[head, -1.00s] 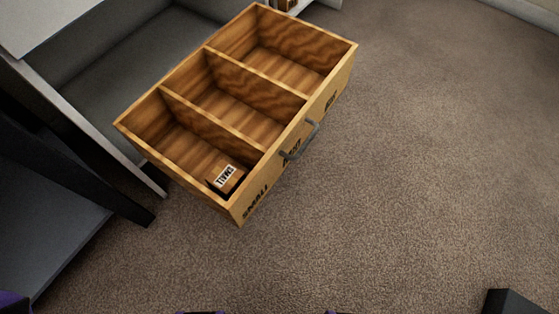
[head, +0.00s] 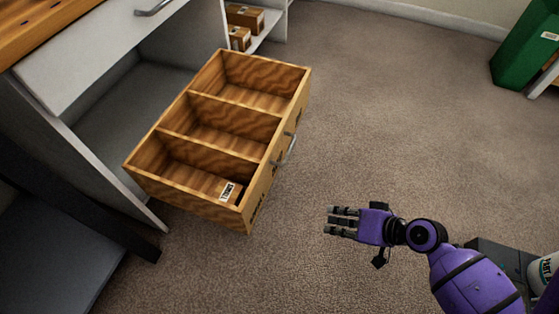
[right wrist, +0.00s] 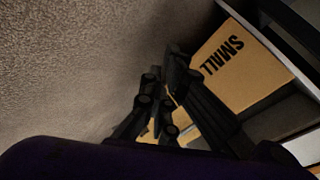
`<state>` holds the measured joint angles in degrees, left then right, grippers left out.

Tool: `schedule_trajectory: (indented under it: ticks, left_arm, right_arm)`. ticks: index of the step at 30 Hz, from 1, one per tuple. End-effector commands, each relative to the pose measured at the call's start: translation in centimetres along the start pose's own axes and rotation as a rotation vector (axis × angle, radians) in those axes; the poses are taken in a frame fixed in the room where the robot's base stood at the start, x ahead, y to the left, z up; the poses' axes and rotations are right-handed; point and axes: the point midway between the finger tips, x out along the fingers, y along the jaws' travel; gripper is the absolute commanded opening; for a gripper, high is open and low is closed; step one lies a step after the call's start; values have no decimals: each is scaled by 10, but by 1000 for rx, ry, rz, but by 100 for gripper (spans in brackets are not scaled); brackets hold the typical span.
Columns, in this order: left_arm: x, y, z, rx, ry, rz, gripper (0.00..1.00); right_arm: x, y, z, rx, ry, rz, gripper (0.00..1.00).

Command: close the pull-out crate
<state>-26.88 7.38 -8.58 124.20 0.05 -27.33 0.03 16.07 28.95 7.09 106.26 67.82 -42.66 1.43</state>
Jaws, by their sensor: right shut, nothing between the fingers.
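The pull-out crate (head: 190,208) is a wooden box with three compartments, pulled out of the white cabinet over the carpet. A grey handle (head: 291,146) sits on its front face. A small brown box (head: 229,190) with a white label lies in the nearest compartment; the other two look empty. My right gripper (head: 330,222) is to the right of the crate, apart from it, its fingers pointing left. It is shut and empty. In the right wrist view the crate front with the word SMALL (right wrist: 228,62) shows beyond the fingers (right wrist: 165,95). My left gripper is not in view.
The white cabinet (head: 100,62) stands at the left with an open bay behind the crate. Shelves with small boxes (head: 245,18) are behind it. A green bin (head: 527,45) stands at far right. The carpet (head: 400,120) right of the crate is clear.

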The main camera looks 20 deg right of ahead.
Motion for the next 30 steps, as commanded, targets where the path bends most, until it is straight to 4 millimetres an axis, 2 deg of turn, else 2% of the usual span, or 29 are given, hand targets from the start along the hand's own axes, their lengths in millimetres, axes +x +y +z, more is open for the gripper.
schedule_trajectory:
  ticks: [1, 3, 6, 9, 13, 17, 20, 30]
  left_arm:
    - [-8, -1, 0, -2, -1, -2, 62]
    - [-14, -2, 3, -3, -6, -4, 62]
    - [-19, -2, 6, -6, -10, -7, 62]
    - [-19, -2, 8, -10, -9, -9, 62]
    - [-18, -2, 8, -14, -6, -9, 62]
    - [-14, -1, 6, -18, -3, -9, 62]
    - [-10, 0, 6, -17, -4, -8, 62]
    - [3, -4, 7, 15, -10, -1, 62]
  right_arm:
    - [-6, -18, -29, 60, 3, -66, 0]
    - [-12, -39, -57, 156, -5, -164, 0]
    - [-24, -64, -84, 270, -24, -287, 0]
    - [-34, -80, -98, 350, -43, -376, 0]
    - [-40, -89, -104, 403, -60, -435, 0]
    - [-33, -94, -104, 412, -64, -447, 0]
    - [-19, -100, -104, 412, -64, -446, 0]
    - [47, -131, -106, 411, -64, -446, 0]
